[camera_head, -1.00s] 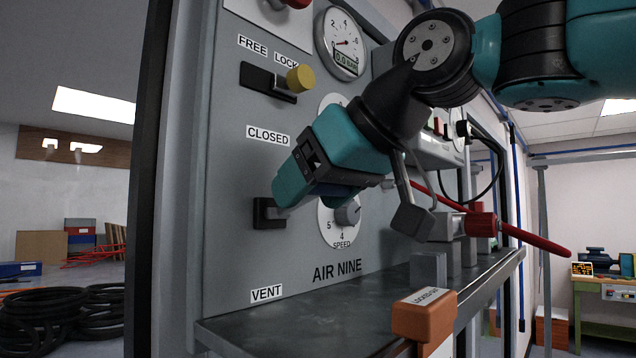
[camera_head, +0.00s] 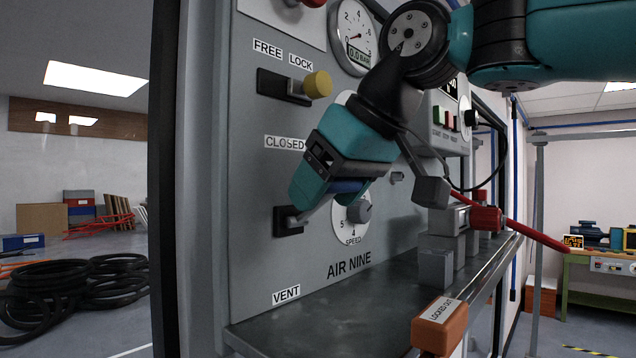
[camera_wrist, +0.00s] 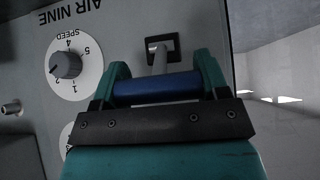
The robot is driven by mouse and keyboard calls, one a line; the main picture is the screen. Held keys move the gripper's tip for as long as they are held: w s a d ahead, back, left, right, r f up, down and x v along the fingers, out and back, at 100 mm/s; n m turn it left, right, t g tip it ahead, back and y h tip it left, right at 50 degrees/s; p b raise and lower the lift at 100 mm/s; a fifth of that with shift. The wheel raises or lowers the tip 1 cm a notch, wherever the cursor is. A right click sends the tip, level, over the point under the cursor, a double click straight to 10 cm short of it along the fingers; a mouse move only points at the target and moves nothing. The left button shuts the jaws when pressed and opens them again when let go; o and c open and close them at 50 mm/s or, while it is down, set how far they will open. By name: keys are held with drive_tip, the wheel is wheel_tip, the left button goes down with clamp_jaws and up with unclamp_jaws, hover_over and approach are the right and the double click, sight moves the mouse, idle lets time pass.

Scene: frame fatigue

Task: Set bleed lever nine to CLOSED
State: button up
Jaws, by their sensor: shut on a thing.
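The bleed lever has a black square mount (camera_head: 288,221) on the grey panel, between the CLOSED label (camera_head: 285,142) above and the VENT label (camera_head: 286,294) below. Its blue grip (camera_head: 347,186) also shows in the wrist view (camera_wrist: 157,88), lying across between my two teal fingers, with a short grey shaft (camera_wrist: 160,60) running to the mount. My gripper (camera_head: 328,192) is shut on this blue grip. The lever sticks out from the panel, nearer the mount's height than either label. In the head view my gripper hides part of the grip.
A yellow knob (camera_head: 318,84) is above on the FREE/LOCK slot. The SPEED dial (camera_head: 357,211) is just right of my gripper. A ledge (camera_head: 320,318) runs below, with an orange LOCKED OUT block (camera_head: 438,326). A red lever (camera_head: 535,235) juts out at right.

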drive_tip(key=o, duration=1.3)
drive_tip(key=shift+r, duration=0.1)
drive_tip(key=p+v, duration=0.6)
drive_tip(key=v, duration=1.1)
drive_tip(key=shift+s+d+r+p, duration=0.1)
drive_tip(key=shift+r+p, duration=0.05)
drive_tip(key=shift+p, duration=0.15)
